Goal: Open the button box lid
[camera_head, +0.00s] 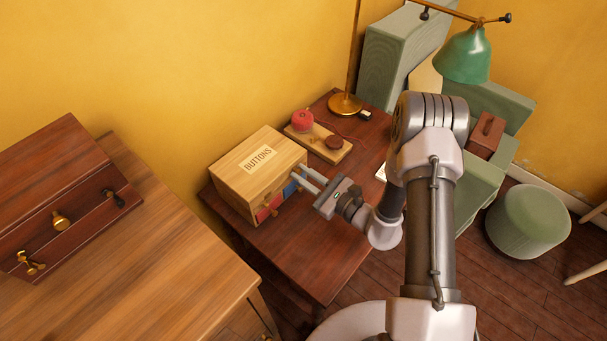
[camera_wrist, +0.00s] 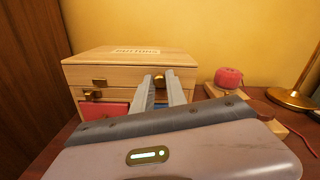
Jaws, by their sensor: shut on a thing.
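The button box (camera_head: 258,170) is pale wood with a "BUTTONS" label on its lid (camera_head: 262,157). It stands on the dark red-brown table, and the lid lies flat and closed. In the wrist view the box (camera_wrist: 120,65) shows a brass fitting at the left of its front and a brass knob (camera_wrist: 159,79) between my fingertips. My gripper (camera_head: 300,176) reaches the box's front, its two fingers shut on that brass knob; it also shows in the wrist view (camera_wrist: 160,78). The fingers partly hide the knob and the coloured fronts below, red and blue.
A wooden board (camera_head: 326,147) with a red pincushion-like object (camera_head: 302,121) stands beside the box. A brass lamp base (camera_head: 345,105) is behind it. The dark table (camera_head: 310,245) is clear in front of the box. A wooden cabinet (camera_head: 150,250) stands at the left.

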